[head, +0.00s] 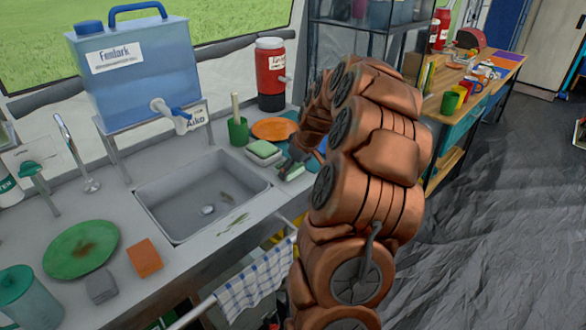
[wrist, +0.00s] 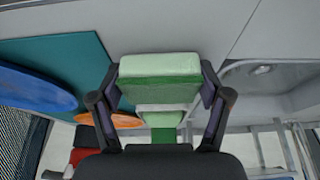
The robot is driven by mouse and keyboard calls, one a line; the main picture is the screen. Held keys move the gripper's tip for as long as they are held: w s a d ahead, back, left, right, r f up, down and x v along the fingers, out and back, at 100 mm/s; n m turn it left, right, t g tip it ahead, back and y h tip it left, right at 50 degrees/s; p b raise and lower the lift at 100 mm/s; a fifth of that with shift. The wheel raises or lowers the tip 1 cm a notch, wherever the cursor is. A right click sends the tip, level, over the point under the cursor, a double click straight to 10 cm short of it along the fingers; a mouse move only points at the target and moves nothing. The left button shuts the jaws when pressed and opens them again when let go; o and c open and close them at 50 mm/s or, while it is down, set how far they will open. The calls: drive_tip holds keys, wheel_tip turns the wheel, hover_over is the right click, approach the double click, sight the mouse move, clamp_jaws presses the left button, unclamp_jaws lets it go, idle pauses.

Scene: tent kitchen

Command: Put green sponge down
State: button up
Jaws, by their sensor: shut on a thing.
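My gripper (wrist: 160,100) is shut on a green sponge (wrist: 160,67) with a pale green face, held between its two fingers. In the head view my gripper (head: 292,166) is low over the counter just right of the sink, partly hidden by my arm. A green and white block (head: 263,149) shows beside it there; I cannot tell whether it is the held sponge. Past the held sponge in the wrist view is another white and green shape (wrist: 163,116), partly hidden. Whether the held sponge touches the counter cannot be told.
The sink (head: 200,200) is left of my gripper. A green cup (head: 238,131) with a brush and an orange plate (head: 272,129) stand behind. A red dispenser (head: 270,75) is at the back. A teal board (wrist: 60,62) and blue plate (wrist: 35,92) lie nearby.

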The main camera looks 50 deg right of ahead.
drive_tip(key=o, duration=1.4)
drive_tip(key=shift+f, duration=0.1)
drive_tip(key=shift+r, duration=0.25)
drive_tip(key=b+v, duration=0.1)
drive_tip(key=v, duration=1)
drive_tip(key=shift+s+a+r, duration=0.1)
drive_tip(key=shift+s+r, duration=0.05)
drive_tip(key=shift+r, duration=0.25)
drive_tip(key=s+a+f+n+g+y, duration=0.1)
drive_tip(key=s+a+g, duration=0.1)
drive_tip(key=a, duration=1.1)
drive_tip(key=s+a+f+n+g, duration=0.1)
drive_tip(key=s+a, duration=0.2)
drive_tip(key=a, duration=1.1)
drive_tip(key=s+a+f+g, duration=0.1)
drive_tip(key=s+a+f, duration=0.1)
drive_tip(key=s, duration=0.4)
drive_tip(key=s+a+f+m+g, duration=0.1)
drive_tip(key=s+a+f, duration=0.1)
drive_tip(key=s+a, duration=0.3)
drive_tip(key=s+a+f+g+h, duration=0.1)
drive_tip(key=s+a+f, duration=0.1)
drive_tip(key=s, duration=0.6)
drive_tip(key=shift+s+a+m+g, duration=0.3)
drive_tip(key=shift+s+a+m, duration=0.1)
drive_tip(key=shift+a, duration=0.3)
